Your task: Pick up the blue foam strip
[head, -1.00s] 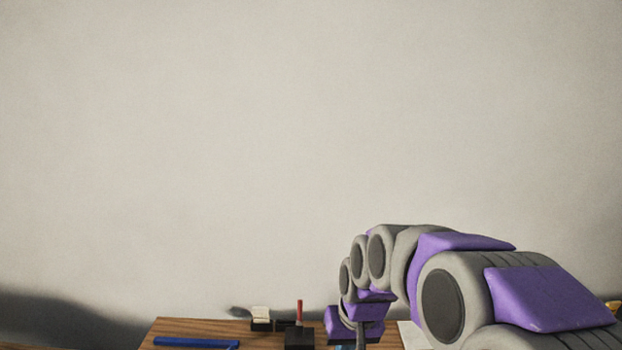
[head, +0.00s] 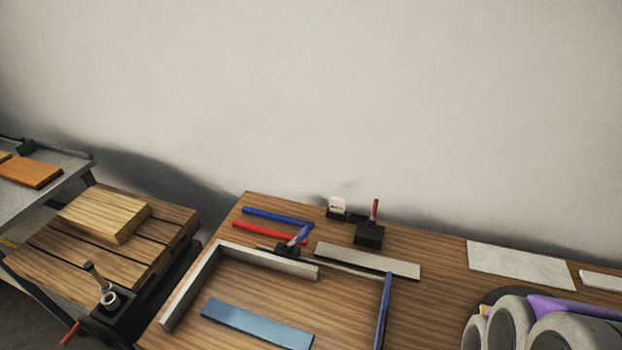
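A flat, light-blue strip (head: 257,324), which looks like the blue foam strip, lies on the wooden table at the bottom centre of the head view. It lies inside an angled grey frame (head: 190,287) and appears apart from it. My arm shows only as rounded links in the lower right corner. My gripper is out of view, so its state and its distance from the strip do not show.
A dark-blue bar (head: 277,217) and a red bar (head: 269,232) lie near the table's back left. A slatted wooden bench (head: 95,256) is at left.

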